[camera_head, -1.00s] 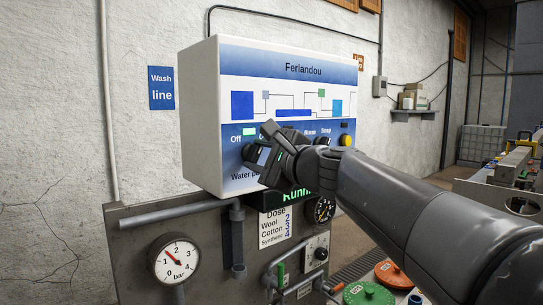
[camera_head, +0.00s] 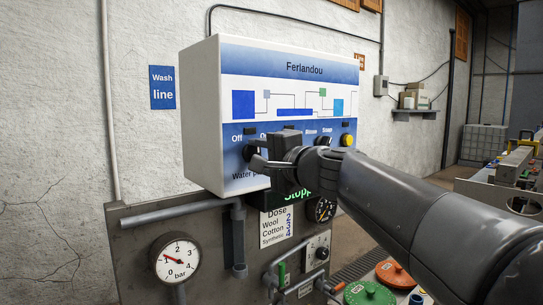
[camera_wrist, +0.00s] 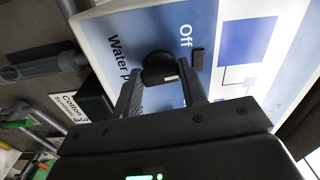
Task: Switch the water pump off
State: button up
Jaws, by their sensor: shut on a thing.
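The white control box (camera_head: 202,120) labelled Ferlandou carries a black water pump knob (camera_wrist: 158,68) near its lower left edge, by the words "Off" and "Water p...". My gripper (camera_wrist: 163,78) is shut on this knob, one finger on each side in the wrist view. In the head view my gripper (camera_head: 258,155) covers much of the knob and the labels near it. The small lamp (camera_head: 249,131) above the knob is dark. The display (camera_head: 298,196) under the box shows green letters "Stopp", the rest hidden by my arm.
More knobs sit to the right on the panel, one of them yellow (camera_head: 347,140). A pressure gauge (camera_head: 175,260), grey pipes (camera_head: 180,213) and a dose sign (camera_head: 276,226) are below. Green (camera_head: 369,293) and orange (camera_head: 394,273) lids stand at lower right.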

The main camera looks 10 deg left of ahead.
jog(key=shift+f+n, duration=0.2)
jog(key=shift+n, duration=2.1)
jog(key=o, duration=1)
jog(key=shift+r, duration=0.1)
jog(key=v, duration=1)
jog(key=shift+s+d, duration=0.25)
jog(key=shift+d, duration=0.05)
jog(key=v, duration=0.9)
